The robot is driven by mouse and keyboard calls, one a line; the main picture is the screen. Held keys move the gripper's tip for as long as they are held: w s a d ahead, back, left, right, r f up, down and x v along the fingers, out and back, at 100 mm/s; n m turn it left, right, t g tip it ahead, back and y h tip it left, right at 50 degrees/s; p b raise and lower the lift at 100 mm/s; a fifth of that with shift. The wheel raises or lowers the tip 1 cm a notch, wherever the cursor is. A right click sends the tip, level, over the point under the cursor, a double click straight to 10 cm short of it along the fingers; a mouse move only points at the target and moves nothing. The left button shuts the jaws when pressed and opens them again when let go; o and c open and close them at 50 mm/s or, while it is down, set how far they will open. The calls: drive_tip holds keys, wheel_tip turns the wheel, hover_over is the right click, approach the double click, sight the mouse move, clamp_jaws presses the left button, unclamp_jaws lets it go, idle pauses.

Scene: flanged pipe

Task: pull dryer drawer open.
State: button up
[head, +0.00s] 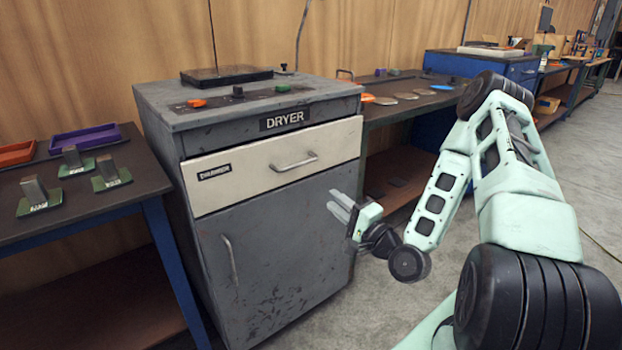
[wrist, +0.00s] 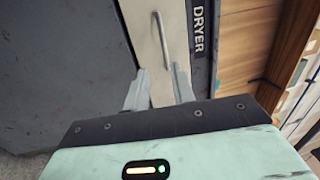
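The grey dryer cabinet (head: 270,240) has a cream drawer front (head: 240,175) with a metal bar handle (head: 294,162), below the DRYER label (head: 285,119). The drawer looks flush with the cabinet. My gripper (head: 340,204) is to the right of and below the handle in the head view, apart from it. In the wrist view my gripper (wrist: 159,88) shows two separated fingers pointing at the cream drawer front (wrist: 150,60). The handle (wrist: 160,38) lies beyond the fingertips, with nothing between the fingers.
A lower door with its own vertical handle (head: 230,262) is under the drawer. A dark table (head: 75,215) with trays and small blocks stands at the left. A workbench (head: 425,105) stands at the right. Open floor (head: 385,300) lies in front of the dryer.

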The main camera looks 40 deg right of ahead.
drive_tip(key=d, duration=0.1)
drive_tip(key=b, duration=0.9)
approach(300, 165)
drive_tip(key=shift+m+h, duration=0.3)
drive_tip(key=w, duration=0.3)
drive_tip(key=w+r, duration=0.1)
drive_tip(key=w, duration=0.6)
drive_tip(key=shift+w+a+r, duration=0.2)
drive_tip(key=shift+r, duration=0.1)
clamp_jaws()
